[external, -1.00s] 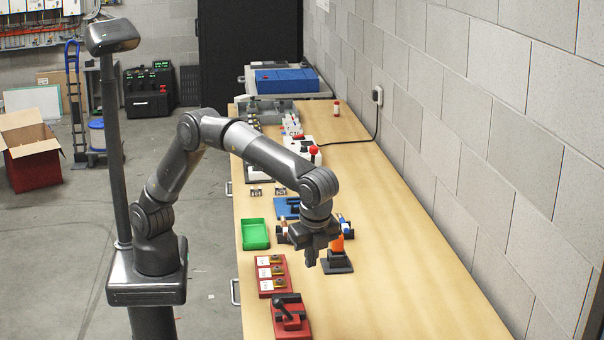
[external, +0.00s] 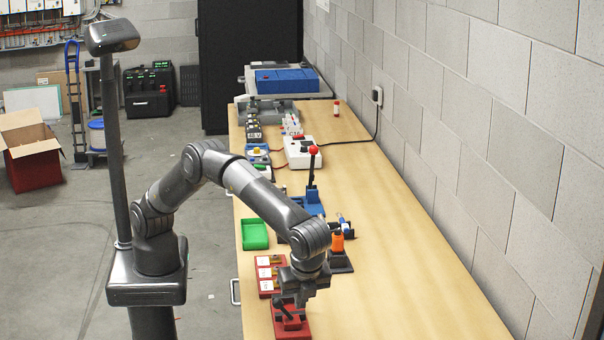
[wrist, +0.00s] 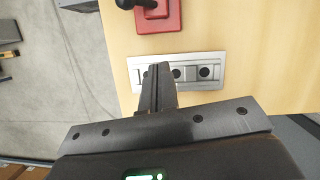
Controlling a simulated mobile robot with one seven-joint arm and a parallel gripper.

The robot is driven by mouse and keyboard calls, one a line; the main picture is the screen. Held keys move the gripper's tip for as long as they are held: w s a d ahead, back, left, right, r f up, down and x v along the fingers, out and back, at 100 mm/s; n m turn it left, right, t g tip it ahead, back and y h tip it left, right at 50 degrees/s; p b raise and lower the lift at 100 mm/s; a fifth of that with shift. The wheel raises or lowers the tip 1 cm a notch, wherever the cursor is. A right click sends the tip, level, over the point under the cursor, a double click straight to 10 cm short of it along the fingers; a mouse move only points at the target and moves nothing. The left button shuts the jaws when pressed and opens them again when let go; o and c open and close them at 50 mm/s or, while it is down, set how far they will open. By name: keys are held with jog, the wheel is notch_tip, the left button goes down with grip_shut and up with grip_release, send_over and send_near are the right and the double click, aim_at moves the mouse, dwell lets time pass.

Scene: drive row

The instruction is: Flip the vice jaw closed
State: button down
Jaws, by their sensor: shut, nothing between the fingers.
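A red device with a black handle (external: 292,325), which looks like the vice, sits at the near end of the bench. Its red base (wrist: 158,20) and part of the handle show at the top edge of the wrist view. I cannot tell how its jaw stands. My gripper (external: 301,298) is shut and empty, and in the external view it overlaps the back of the red device. In the wrist view my gripper's fingers (wrist: 161,70) are together and in front of a silver panel, apart from the red base. Whether they touch anything is unclear.
A red block with labels (external: 268,272) and a green tray (external: 255,235) lie along the left edge. An orange-topped piece on a black base (external: 340,262) and a blue device with a red-ball lever (external: 310,201) stand farther back. A silver socket panel (wrist: 212,66) shows below. The bench's right side is clear.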

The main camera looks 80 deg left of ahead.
aim_at(292, 323)
jog(key=x, duration=0.9)
jog(key=shift+a+f, duration=0.25)
jog(key=shift+a, duration=0.1)
jog(key=shift+s+a, duration=0.2)
jog(key=shift+a, duration=0.75)
jog(key=shift+s+a+f, duration=0.1)
jog(key=shift+a, duration=0.65)
